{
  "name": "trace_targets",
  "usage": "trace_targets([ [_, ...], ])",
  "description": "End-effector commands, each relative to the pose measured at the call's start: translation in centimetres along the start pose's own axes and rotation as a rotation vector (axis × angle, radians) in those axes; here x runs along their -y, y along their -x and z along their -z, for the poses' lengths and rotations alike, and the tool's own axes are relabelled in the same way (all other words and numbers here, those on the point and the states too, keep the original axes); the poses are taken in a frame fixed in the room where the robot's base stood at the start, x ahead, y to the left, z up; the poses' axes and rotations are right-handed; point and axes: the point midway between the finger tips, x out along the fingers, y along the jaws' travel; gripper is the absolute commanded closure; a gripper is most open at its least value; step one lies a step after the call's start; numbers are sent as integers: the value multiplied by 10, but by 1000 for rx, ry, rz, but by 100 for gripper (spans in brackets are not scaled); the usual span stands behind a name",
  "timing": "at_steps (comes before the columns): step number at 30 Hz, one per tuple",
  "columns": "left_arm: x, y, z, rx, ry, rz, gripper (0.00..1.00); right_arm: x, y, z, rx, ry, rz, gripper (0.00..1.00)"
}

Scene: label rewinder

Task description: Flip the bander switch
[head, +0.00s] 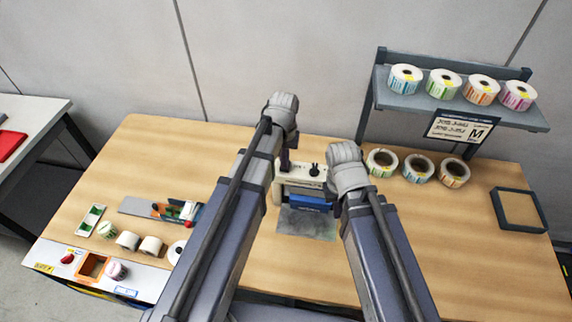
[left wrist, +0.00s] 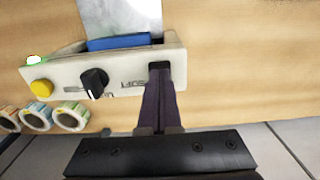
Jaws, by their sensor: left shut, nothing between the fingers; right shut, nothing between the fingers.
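The bander is a cream machine with a blue bar (head: 312,203) and a black knob (head: 314,169), in the middle of the table. In the left wrist view its cream panel (left wrist: 122,82) carries a yellow button (left wrist: 40,88), a black knob (left wrist: 94,82) and a lit green lamp (left wrist: 37,60). My left gripper (left wrist: 160,74) is shut and empty. Its dark fingertips are at a small black recess at the panel's right end and cover most of it; I cannot tell whether they touch. It also shows in the head view (head: 285,163). My right gripper's fingers are hidden behind its wrist.
Three label rolls (head: 420,169) stand right of the bander, below a shelf (head: 460,99) with several rolls. A framed tray (head: 519,209) lies far right. On the left are a grey plate with tools (head: 135,206), small rolls (head: 127,240) and an orange box (head: 92,265).

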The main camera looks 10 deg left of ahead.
Motion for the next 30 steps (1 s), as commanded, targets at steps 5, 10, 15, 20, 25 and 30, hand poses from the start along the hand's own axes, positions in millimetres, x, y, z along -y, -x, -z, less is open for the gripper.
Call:
trace_targets([
  [5, 0, -3, 0, 0, 0, 0, 100, 0, -3, 0, 0, 0, 0, 100],
  [10, 0, -2, 0, 0, 0, 0, 100, 0, -2, 0, 0, 4, -1, 100],
  [15, 0, 7, 0, 0, 0, 0, 100, -1, 7, 0, 0, 3, -1, 100],
  [20, 0, 20, 0, 0, 0, 0, 100, -2, 20, -1, 0, 1, 0, 100],
  [25, 0, 33, 0, 0, 0, 0, 100, -3, 33, -2, 0, 1, 0, 100],
  [30, 0, 46, 0, 0, 0, 0, 100, -4, 45, -3, 1, 2, 0, 100],
])
